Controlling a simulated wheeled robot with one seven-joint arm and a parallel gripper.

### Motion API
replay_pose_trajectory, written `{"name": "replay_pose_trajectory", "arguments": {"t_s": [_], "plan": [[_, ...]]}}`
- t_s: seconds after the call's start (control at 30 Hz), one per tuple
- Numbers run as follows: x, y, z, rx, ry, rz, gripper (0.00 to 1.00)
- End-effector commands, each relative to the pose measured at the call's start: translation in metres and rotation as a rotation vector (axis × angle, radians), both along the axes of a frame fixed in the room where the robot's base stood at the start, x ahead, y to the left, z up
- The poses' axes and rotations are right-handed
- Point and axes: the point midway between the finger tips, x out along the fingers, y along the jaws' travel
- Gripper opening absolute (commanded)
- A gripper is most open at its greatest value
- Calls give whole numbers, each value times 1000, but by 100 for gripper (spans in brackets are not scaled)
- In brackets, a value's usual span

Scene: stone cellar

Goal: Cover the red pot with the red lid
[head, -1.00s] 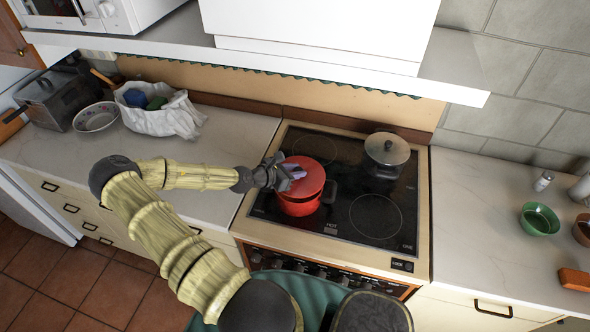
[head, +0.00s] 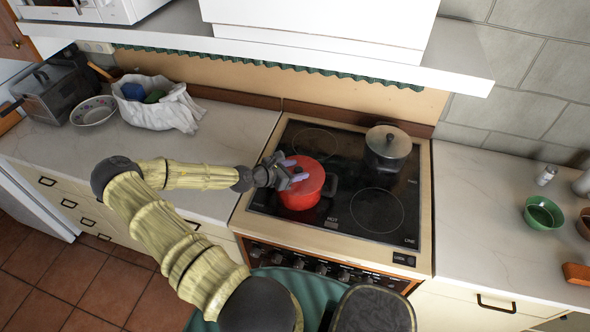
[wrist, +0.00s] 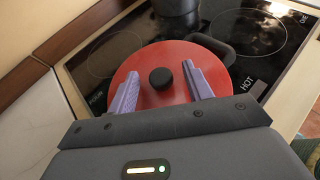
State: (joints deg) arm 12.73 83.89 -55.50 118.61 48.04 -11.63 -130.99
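The red lid (wrist: 179,97) is a flat red disc with a round black knob (wrist: 160,78). It lies over the top of the red pot (head: 299,202) on the front left of the stove. In the head view the lid and pot look almost like one red shape, and I cannot see any gap between them. My gripper (head: 294,170) is just above the lid. In the wrist view its two purple fingers (wrist: 160,70) stand wide apart on either side of the knob, with space between them and it. The inside of the pot is hidden.
A dark pot with a metal lid (head: 388,141) stands at the back right of the black stove top (head: 345,229). A white bag (head: 168,109) and a patterned bowl (head: 94,111) are on the left counter. A green bowl (head: 543,213) is on the right counter.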

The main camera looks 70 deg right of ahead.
Motion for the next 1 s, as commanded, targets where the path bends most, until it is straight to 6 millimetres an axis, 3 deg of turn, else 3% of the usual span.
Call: {"name": "replay_pose_trajectory", "arguments": {"t_s": [0.47,1.0], "plan": [[6,7,2,2,1,3,51],[43,66,35,0,0,3,51]]}}
